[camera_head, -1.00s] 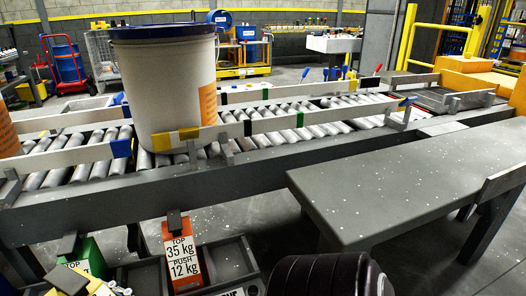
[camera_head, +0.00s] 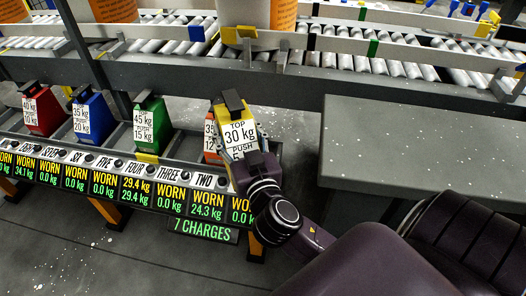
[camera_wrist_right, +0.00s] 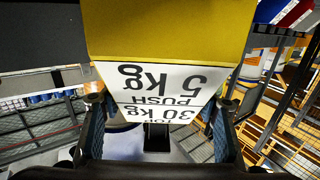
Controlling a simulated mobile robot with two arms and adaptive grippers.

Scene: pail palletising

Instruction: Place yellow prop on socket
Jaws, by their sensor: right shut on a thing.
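The yellow prop (camera_head: 218,112) has a white label reading "TOP 30 kg, PUSH" and a dark block on top. My right gripper (camera_head: 240,158) is shut on it, holding it over the right end of the rack in the head view. In the right wrist view the yellow prop (camera_wrist_right: 170,30) fills the upper middle, its label upside down, and the gripper (camera_wrist_right: 156,108) has a finger at each side. The rack (camera_head: 120,180) has sockets labelled with number words. The yellow prop hides part of an orange prop (camera_head: 210,146); whether they touch is unclear. My left gripper is out of view.
A green prop (camera_head: 150,125), a blue prop (camera_head: 90,118) and a red prop (camera_head: 42,115) stand along the rack. A roller conveyor (camera_head: 350,58) with pails runs behind. A grey bench (camera_head: 430,150) stands to the right.

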